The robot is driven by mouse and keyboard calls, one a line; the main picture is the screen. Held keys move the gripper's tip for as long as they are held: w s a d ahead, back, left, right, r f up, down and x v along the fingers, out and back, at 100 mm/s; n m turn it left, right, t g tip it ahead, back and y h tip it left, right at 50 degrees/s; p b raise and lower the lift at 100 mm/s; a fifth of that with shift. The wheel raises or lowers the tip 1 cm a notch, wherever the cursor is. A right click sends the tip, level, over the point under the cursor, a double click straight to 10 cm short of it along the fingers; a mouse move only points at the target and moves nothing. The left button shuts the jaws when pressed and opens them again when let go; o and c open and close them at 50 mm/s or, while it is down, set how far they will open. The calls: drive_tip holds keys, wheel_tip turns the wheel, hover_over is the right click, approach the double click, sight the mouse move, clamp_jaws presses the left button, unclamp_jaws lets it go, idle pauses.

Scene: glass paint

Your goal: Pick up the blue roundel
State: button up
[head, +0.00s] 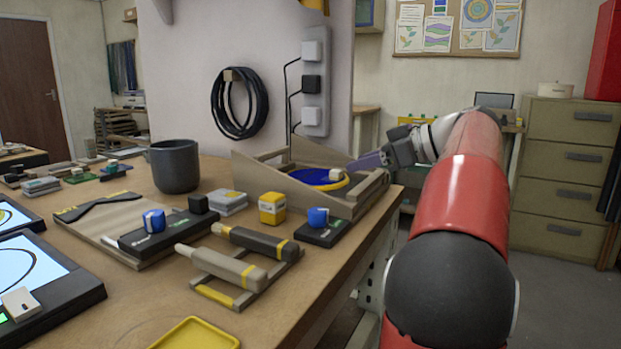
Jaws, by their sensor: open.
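The blue roundel (312,176) is a flat blue disc with a yellow rim and a small pale block on its right side. It lies inside a wooden frame (356,196) with raised sides near the bench's right end. My gripper (362,163) is just right of and behind the roundel, beside the pale block, reaching over the frame's right side. It is seen from the side and small, so the gap between its fingers is hard to see. I cannot tell whether it touches the block.
A dark mug (174,166) stands left of the frame. Yellow-and-white (272,208) and blue (317,217) small items sit in front of it. A rack with two rollers (236,268) and a yellow tray (196,334) lie nearer. Coiled cable (240,104) hangs on the panel behind.

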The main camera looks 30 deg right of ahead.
sight(335, 170)
drive_tip(key=x, duration=0.5)
drive_tip(key=shift+w+a+f, duration=0.15)
drive_tip(key=shift+w+a, duration=0.05)
drive_tip(key=shift+a, duration=0.25)
clamp_jaws()
